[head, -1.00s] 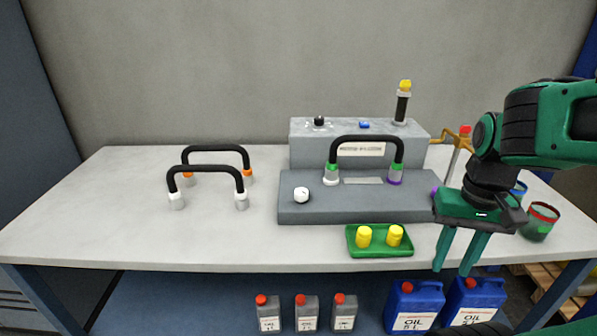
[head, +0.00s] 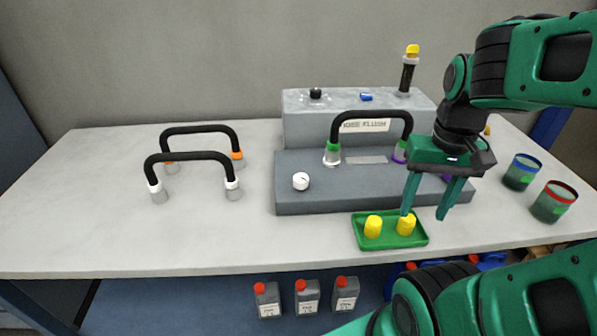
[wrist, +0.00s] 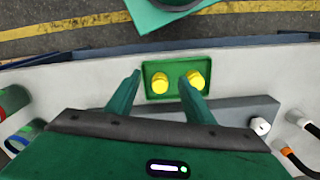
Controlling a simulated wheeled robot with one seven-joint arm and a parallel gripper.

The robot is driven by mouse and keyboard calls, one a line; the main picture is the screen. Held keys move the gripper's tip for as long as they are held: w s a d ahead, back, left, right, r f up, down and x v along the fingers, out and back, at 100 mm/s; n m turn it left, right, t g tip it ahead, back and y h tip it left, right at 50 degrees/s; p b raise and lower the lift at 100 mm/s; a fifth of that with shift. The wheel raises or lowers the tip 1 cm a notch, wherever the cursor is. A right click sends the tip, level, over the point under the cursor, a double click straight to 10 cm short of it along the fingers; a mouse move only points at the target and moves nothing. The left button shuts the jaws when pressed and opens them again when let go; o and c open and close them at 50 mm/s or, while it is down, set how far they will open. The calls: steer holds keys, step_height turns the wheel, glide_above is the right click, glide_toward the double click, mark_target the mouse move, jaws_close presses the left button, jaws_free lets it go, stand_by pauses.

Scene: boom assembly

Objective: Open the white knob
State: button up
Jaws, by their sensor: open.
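The white knob (head: 301,181) sits on the top of the low front step of the grey machine (head: 340,202), near its left end. It also shows in the wrist view (wrist: 260,126) at the right, beyond my right finger. My gripper (head: 426,214) is open and empty, pointing down above the right end of the green tray. It is well to the right of the white knob and apart from it. In the wrist view my fingers (wrist: 160,76) frame the tray from above.
A green tray (head: 361,240) with two yellow caps (head: 373,226) lies in front of the machine. A black hose (head: 370,114) arches over the step, right of the knob. Two black hoses (head: 190,155) stand at the left. Cups (head: 554,202) stand at the right.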

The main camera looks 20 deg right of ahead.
steer(key=w+a+r+n, duration=0.1)
steer(key=w+a+r, duration=0.1)
steer(key=w, duration=0.4)
steer(key=w+a+r, duration=0.2)
steer(key=w+a, duration=0.1)
steer(key=w, duration=0.3)
step_height(320, 180, up, 3)
steer(key=n, duration=0.2)
glide_above(301, 177)
step_height(301, 177, down, 10)
steer(key=shift+f, duration=0.15)
steer(key=c, duration=1)
